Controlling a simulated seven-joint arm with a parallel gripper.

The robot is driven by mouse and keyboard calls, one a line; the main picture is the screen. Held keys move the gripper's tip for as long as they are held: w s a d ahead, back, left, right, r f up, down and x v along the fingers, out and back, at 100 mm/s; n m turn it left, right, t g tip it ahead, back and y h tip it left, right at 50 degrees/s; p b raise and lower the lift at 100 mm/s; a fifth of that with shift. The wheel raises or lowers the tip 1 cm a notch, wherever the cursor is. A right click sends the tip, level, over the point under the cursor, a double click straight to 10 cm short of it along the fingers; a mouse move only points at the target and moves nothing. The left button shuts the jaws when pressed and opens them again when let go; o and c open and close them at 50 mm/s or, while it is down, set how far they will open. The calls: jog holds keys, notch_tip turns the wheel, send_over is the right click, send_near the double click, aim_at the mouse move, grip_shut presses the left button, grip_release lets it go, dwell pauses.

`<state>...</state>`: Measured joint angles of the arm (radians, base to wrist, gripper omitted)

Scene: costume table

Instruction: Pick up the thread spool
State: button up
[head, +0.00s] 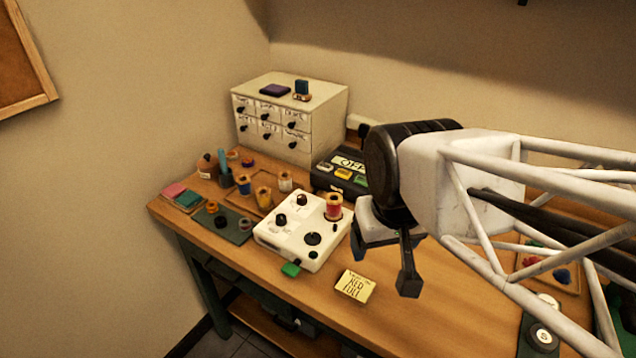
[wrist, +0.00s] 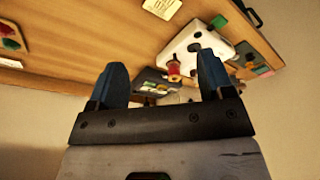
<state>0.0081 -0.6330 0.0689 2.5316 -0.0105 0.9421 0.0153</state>
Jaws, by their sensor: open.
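A red thread spool (head: 334,207) with tan ends stands upright on the right rear corner of a white control box (head: 275,243). In the wrist view the red spool (wrist: 174,72) appears between my two fingers, farther off. My gripper (head: 384,262) is open and empty, to the right of the spool and apart from it. In the wrist view the blue fingers of my gripper (wrist: 162,78) are spread wide. Other spools stand left of the box: a blue one (head: 243,185), an orange one (head: 264,198) and a white one (head: 285,182).
A yellow note card (head: 355,286) lies in front of the box. A dark device with colored buttons (head: 342,174) stands behind it. A white drawer cabinet (head: 290,122) stands at the back against the wall. The wooden table (head: 400,325) is bare at its front middle.

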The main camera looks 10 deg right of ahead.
jog(key=w+f+n+g, duration=0.1)
jog(key=w+f+n, duration=0.1)
jog(key=w+n, duration=0.9)
jog(key=n+g, duration=0.2)
jog(key=n, duration=0.4)
send_over(333, 207)
jog(key=w, duration=0.1)
notch_tip(333, 207, down, 7)
jog(key=shift+w+d+f, duration=0.45)
jog(key=shift+w+f, duration=0.05)
jog(key=shift+f, duration=0.15)
jog(key=shift+f, duration=1.15)
jog(key=shift+a+f, duration=0.1)
jog(key=shift+f, duration=2.5)
